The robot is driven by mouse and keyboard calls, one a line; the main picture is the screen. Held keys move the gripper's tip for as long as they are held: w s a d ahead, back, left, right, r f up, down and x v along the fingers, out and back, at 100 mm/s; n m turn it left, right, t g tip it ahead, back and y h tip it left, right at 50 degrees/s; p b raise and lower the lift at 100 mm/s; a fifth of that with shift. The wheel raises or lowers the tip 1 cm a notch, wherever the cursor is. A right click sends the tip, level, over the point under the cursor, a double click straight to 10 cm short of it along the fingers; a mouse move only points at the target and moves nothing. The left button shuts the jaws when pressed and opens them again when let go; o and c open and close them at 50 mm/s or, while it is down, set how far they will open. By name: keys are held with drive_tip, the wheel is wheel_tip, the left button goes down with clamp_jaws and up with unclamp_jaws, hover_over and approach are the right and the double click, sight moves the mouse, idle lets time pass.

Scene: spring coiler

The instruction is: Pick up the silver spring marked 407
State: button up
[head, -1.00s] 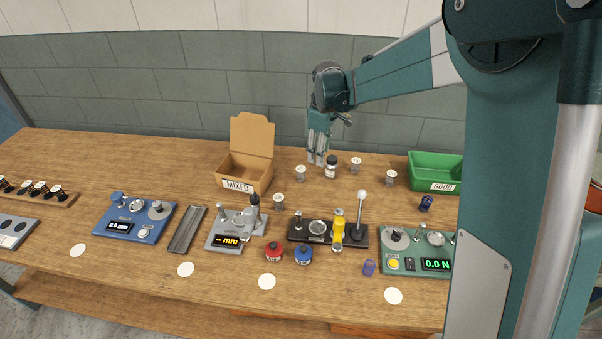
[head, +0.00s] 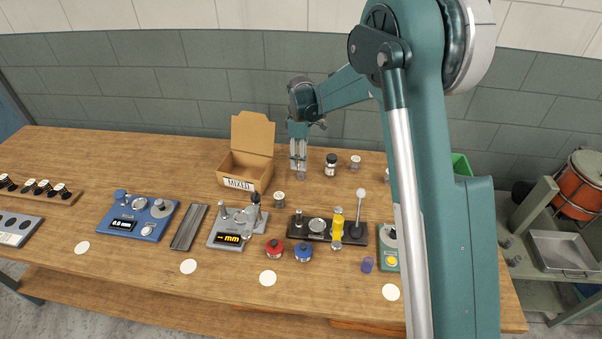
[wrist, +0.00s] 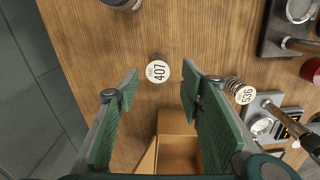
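The spring marked 407 (wrist: 158,70) stands on the wooden bench in the wrist view, its white numbered top facing the camera. My gripper (wrist: 163,95) is open, with one green-padded finger on each side of the spring's line. The spring appears ahead of the fingertips, with visible gaps to both. The coils under the numbered top are mostly hidden in the wrist view.
Another spring, marked 636 (wrist: 242,93), stands to the right; it also shows in the head view (head: 278,200). The open MIXED box (head: 262,184) is left of my gripper. A dark-capped jar (head: 330,170) and another spring (head: 355,163) stand to the right. Gauges line the front.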

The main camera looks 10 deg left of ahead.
sight(301, 172)
drive_tip(key=shift+f, duration=0.1)
drive_tip(key=shift+f, duration=1.2)
drive_tip(key=shift+f, duration=0.1)
drive_tip(key=shift+w+f, duration=0.2)
drive_tip(key=shift+f, duration=2.35)
drive_tip(key=shift+c, duration=0.3)
drive_tip(key=c, duration=1)
